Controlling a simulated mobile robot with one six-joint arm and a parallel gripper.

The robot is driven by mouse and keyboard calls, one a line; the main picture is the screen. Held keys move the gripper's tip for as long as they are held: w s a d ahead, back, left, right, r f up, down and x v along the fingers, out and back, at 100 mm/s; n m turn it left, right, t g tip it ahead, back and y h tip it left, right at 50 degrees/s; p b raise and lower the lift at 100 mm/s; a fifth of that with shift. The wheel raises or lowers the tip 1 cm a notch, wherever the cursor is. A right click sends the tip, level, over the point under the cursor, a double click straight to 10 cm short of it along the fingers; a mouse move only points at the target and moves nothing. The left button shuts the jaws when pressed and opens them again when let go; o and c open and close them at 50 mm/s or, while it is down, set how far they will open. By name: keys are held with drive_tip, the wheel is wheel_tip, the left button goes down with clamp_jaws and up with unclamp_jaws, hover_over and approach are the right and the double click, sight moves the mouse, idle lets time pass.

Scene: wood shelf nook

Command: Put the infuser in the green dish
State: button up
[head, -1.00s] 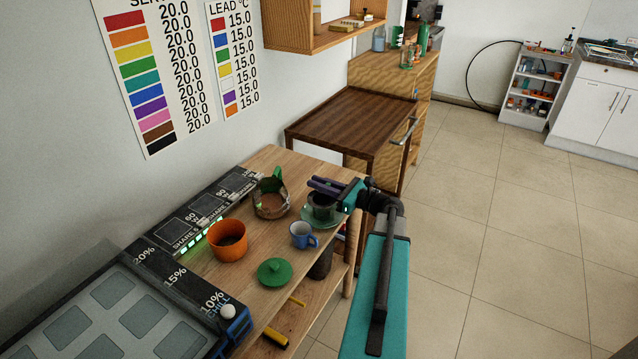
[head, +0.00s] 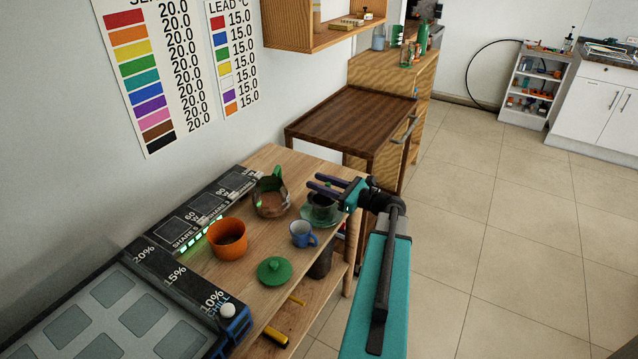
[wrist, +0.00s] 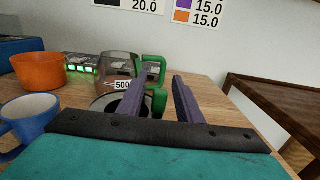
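A dark cup-shaped thing, which looks like the infuser (head: 323,203), stands upright in the green dish (head: 305,220) at the right edge of the wooden shelf top. In the wrist view, the round rim of the infuser (wrist: 103,103) shows just left of my fingers, partly hidden by the left one. My gripper (head: 312,182) is open, its two purple fingers apart with nothing between them. In the head view it hangs over the back of the infuser. In the wrist view, the fingers (wrist: 156,82) point towards the glass jug's green handle.
A glass jug (head: 270,200) with a green handle stands behind and left of the dish. An orange pot (head: 228,248), a blue mug (head: 302,234) and a green lid (head: 274,271) stand nearer. A dark wooden table (head: 350,120) is beyond.

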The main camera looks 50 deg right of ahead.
drive_tip(key=b+v, duration=0.2)
drive_tip(key=v, duration=0.9)
drive_tip(key=shift+s, duration=0.2)
drive_tip(key=shift+f, duration=0.1)
idle(0.5)
